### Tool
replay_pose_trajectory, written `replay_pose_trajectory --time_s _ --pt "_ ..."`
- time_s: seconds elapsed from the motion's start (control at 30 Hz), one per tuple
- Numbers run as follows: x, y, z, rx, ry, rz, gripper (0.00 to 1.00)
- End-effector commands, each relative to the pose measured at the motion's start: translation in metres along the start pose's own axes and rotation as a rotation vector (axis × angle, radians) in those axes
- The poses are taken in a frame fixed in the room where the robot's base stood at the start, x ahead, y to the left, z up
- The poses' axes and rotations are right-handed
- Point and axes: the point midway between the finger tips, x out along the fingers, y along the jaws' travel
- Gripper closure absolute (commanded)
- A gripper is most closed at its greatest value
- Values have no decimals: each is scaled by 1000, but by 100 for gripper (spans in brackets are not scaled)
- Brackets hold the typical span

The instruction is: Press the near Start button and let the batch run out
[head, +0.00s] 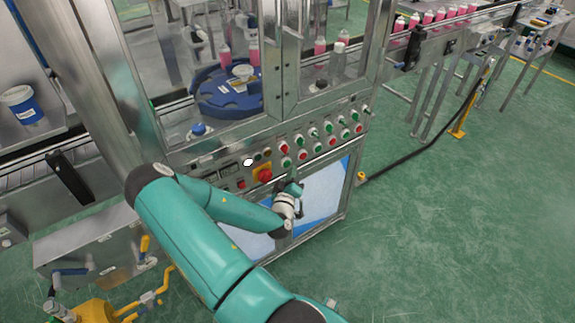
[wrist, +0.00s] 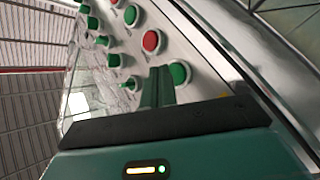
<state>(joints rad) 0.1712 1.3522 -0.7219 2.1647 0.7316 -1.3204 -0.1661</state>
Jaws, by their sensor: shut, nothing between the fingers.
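The control panel (head: 222,172) on the machine's front carries rows of red and green buttons; no label is readable, so I cannot tell which is the near Start button. My gripper (head: 294,187) is low in front of the panel, below the button rows, with its tips unclear in the head view. In the wrist view my gripper's fingers (wrist: 158,84) are together and empty. Their tips appear right beside a green button (wrist: 179,72); I cannot tell whether they touch it. A red button (wrist: 151,41) sits farther along the row.
A red emergency stop (head: 263,174) on a yellow plate is left of my gripper. Behind the glass frame are a blue turntable (head: 215,103) and pink cans (head: 320,46). More cans stand on the conveyor at upper right. The green floor (head: 460,220) at right is clear.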

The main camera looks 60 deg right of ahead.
Motion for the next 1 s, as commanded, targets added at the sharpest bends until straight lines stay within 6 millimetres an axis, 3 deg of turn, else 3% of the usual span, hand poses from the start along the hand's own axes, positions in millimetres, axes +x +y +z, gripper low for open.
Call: replay_pose_trajectory --time_s 1.0 --pt "8 -6 -6 0 1 0 100"
